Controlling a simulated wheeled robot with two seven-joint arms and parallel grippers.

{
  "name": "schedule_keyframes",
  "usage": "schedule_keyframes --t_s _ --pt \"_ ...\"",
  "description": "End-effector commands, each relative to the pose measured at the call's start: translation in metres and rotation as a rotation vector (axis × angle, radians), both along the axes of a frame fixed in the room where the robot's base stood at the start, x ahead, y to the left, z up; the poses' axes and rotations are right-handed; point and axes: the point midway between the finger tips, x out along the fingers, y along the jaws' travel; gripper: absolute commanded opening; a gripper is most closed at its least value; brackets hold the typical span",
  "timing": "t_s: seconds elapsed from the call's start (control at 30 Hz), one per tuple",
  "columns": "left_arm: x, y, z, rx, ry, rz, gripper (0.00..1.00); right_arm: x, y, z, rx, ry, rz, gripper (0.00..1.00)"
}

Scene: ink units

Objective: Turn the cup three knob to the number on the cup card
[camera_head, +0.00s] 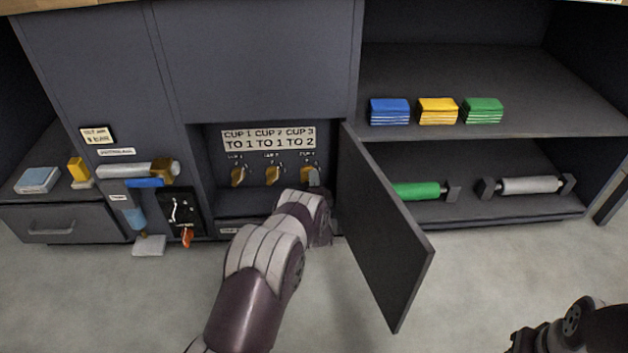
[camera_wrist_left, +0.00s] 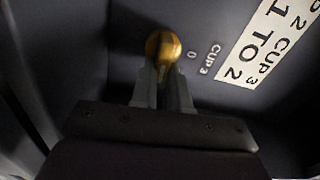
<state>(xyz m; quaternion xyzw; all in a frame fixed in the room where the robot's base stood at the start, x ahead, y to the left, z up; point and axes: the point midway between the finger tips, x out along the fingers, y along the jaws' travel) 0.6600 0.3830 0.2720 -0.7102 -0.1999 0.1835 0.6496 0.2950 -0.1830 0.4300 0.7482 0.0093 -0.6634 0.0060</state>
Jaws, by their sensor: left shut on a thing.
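The cup card (camera_head: 268,137) is a pale strip at the back of an open recess; it reads "CUP 1 TO 1, CUP 2 TO 1, CUP 3 TO 2". Below it are three brass knobs: cup one (camera_head: 238,175), cup two (camera_head: 272,174) and cup three (camera_head: 306,173) at the right. In the left wrist view the cup three knob (camera_wrist_left: 163,45) is between my left gripper's (camera_wrist_left: 164,80) fingers, which are shut on it. The "CUP 3" label and a "0" show beside it. The knob's pointer and other numbers cannot be made out. My right gripper is not clearly shown.
An open door panel (camera_head: 388,235) stands just right of the recess and my left arm. Left of the recess are a roller (camera_head: 138,170) and a black lever panel (camera_head: 181,212). Shelves at right hold colored stacks (camera_head: 437,111) and rollers (camera_head: 527,186).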

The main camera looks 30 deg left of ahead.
Motion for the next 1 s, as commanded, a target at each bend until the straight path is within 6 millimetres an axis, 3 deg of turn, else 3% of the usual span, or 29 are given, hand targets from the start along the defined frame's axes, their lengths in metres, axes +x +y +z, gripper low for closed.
schedule_keyframes --t_s 0.03,0.8,0.83,0.87,0.9,1.0 --pt "0.0044 0.0024 0.0072 0.019 -0.007 0.001 0.00 0.0000 0.0000 -0.0007 0.000 0.000 0.000 0.43" --pt "0.0045 0.0027 0.0064 0.095 0.038 0.002 0.00 0.0000 0.0000 -0.0014 0.000 0.000 0.000 0.43" --pt "0.0045 0.0027 0.0064 0.095 0.038 0.002 0.25 0.0000 0.0000 -0.0014 0.000 0.000 0.000 0.43" --pt "0.0045 0.0027 0.0065 0.095 0.038 0.002 0.34 0.0000 0.0000 -0.0014 0.000 0.000 0.000 0.43" --pt "0.0046 0.0025 0.0065 0.094 0.038 0.002 0.40 0.0000 0.0000 -0.0014 0.000 0.000 0.000 0.43" --pt "0.0033 0.0019 0.0042 0.092 0.043 0.002 0.40 0.0001 0.0000 -0.0014 0.000 0.000 0.000 0.43"
